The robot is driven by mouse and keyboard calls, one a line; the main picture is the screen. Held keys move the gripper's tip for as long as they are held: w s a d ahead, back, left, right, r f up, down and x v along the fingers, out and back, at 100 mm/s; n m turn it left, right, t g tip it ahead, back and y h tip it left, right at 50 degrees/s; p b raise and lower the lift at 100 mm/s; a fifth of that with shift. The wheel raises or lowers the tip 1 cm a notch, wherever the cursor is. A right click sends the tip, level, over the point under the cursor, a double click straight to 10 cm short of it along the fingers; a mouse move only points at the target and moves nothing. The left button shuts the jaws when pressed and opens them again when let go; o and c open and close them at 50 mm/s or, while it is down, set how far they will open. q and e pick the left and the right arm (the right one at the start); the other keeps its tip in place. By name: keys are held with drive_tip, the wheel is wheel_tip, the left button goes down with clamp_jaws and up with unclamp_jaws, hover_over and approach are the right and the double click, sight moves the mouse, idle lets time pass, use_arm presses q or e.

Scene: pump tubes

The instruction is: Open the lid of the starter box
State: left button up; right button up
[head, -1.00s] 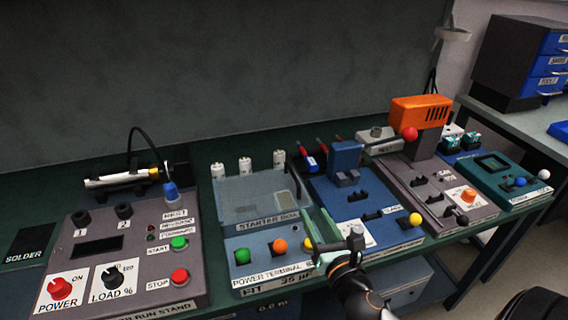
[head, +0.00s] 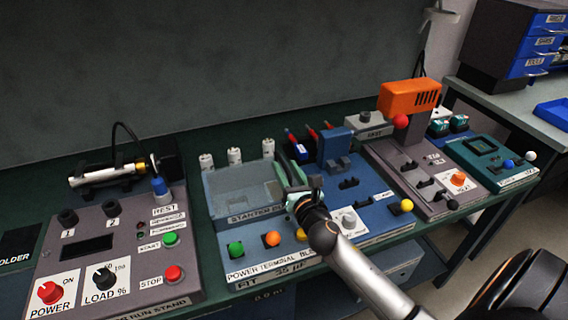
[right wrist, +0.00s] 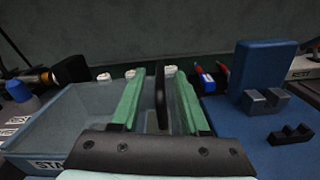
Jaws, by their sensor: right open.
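The starter box (head: 228,190) is a grey-blue box with a see-through top, behind the green and orange buttons; its lid looks shut. It also shows in the right wrist view (right wrist: 60,115). A dark upright handle (right wrist: 160,90) stands at its right end. My right gripper (head: 289,170) is over the right end of the box and hides part of its label. In the right wrist view its green fingers (right wrist: 157,78) are open, one on each side of the handle, with gaps visible. Contact cannot be seen. My left gripper is not in view.
Right of the box is a blue panel with a blue block (head: 335,147) and a yellow knob (head: 406,205). White cylinders (head: 235,156) stand behind the box. A grey run stand (head: 110,245) is on the left. An orange-topped device (head: 410,98) stands further right.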

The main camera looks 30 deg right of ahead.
drive_tip(key=shift+x, duration=1)
clamp_jaws()
idle(0.8)
